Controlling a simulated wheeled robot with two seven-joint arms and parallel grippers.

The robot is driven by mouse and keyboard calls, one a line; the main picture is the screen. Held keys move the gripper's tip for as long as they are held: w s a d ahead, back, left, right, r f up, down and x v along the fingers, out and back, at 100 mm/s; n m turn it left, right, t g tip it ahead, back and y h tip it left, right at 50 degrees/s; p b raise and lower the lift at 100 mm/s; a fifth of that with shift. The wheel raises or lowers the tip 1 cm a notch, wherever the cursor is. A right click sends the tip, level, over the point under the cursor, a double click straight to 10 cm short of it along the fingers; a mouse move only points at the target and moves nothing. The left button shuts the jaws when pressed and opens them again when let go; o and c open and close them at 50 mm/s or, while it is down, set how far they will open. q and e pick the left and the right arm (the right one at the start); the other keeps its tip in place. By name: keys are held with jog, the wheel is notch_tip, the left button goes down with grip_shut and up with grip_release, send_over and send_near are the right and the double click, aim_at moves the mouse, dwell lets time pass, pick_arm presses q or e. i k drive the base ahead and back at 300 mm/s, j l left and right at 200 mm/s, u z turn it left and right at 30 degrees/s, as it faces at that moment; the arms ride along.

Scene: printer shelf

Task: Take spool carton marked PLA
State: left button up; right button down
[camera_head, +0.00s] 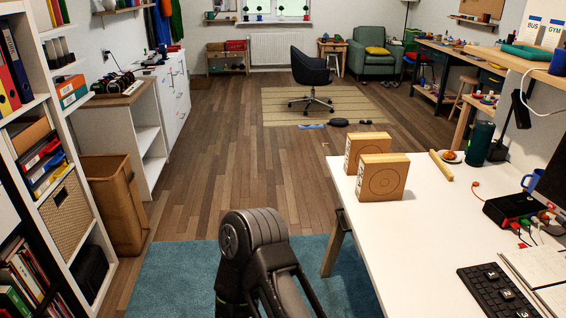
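Two tan, square cartons stand upright on the far left part of the white desk (440,235). The front carton (383,178) has a ring pattern on its face and pale markings on its narrow left side. The rear carton (368,143) stands just behind it and a little to the left, partly hidden by it. Markings also show on its left side, but I cannot read PLA on either one. A black arm link of mine rises at the bottom centre, left of the desk. Neither of my grippers shows.
A yellow-brown tube (441,165), a dark green cylinder (479,143) and a black box with cables (518,212) lie right of the cartons. A keyboard (497,290) is at the desk's front. The floor left of the desk is open. Shelves (70,205) line the left.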

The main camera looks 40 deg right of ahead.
aim_at(381, 177)
jog(key=z, duration=2.2)
jog(key=i+j, duration=0.15)
jog(key=j, duration=0.2)
jog(key=i+j, duration=0.15)
jog(key=j, duration=0.2)
jog(key=i+j+z, duration=0.3)
jog(key=i+j, duration=0.15)
jog(key=j, duration=0.25)
jog(key=i+j+z, duration=0.1)
jog(key=j, duration=0.3)
jog(key=i+j+z, duration=0.15)
jog(key=i+j, duration=0.15)
jog(key=i+j+z, duration=0.15)
jog(key=j, duration=0.35)
jog(key=i+j+z, duration=0.15)
jog(key=j, duration=0.3)
jog(key=i+j+z, duration=0.15)
jog(key=j, duration=0.3)
jog(key=j+z, duration=0.15)
jog(key=j, duration=0.3)
jog(key=j+z, duration=0.1)
jog(key=j, duration=0.55)
jog(key=j+z, duration=0.15)
jog(key=j, duration=0.5)
jog(key=k+j+z, duration=0.1)
jog(key=j, duration=0.5)
